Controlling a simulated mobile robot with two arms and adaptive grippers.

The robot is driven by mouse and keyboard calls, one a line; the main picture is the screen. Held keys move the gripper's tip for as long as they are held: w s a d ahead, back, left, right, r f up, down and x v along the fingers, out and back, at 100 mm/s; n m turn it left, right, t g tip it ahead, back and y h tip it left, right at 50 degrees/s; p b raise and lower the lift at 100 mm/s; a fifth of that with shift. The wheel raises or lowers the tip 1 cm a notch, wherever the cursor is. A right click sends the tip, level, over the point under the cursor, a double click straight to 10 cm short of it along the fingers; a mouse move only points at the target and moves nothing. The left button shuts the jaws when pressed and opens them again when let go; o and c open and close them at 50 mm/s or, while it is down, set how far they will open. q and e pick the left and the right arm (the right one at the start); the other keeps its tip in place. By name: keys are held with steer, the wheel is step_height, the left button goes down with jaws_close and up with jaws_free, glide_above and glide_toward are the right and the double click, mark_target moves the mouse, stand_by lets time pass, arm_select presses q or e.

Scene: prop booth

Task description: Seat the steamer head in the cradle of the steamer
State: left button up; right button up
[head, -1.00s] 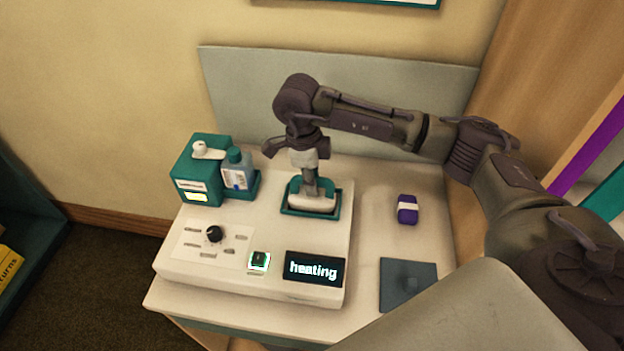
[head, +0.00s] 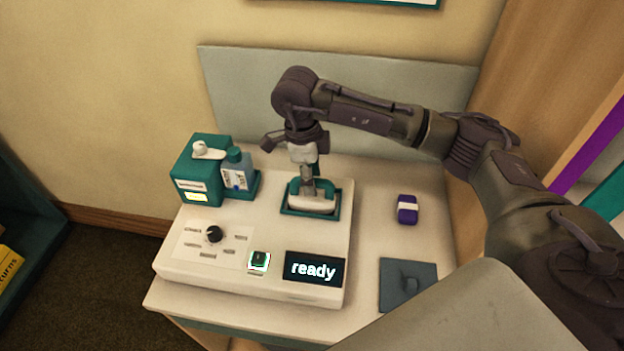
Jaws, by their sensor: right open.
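The steamer (head: 220,273) is a white unit on the table with a dial, a lit green button and a display (head: 315,269) reading "ready". The steamer head (head: 312,203) is white with a grey upper part and sits inside the teal cradle (head: 335,208) at the right of the steamer. My right gripper (head: 307,160) is directly above the steamer head, pointing down and open. Its fingertips are hard to make out against the head's upper part, so I cannot tell whether they touch it. My left gripper is not in view.
A purple block with a white band (head: 407,209) and a dark blue-grey pad (head: 408,286) lie on the table (head: 375,240) to the right. A grey panel (head: 240,85) stands behind.

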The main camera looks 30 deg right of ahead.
step_height(320, 180, up, 11)
steer(key=a, duration=0.1)
steer(key=shift+w+f, duration=0.2)
steer(key=shift+w, duration=0.2)
steer(key=shift+f, duration=0.1)
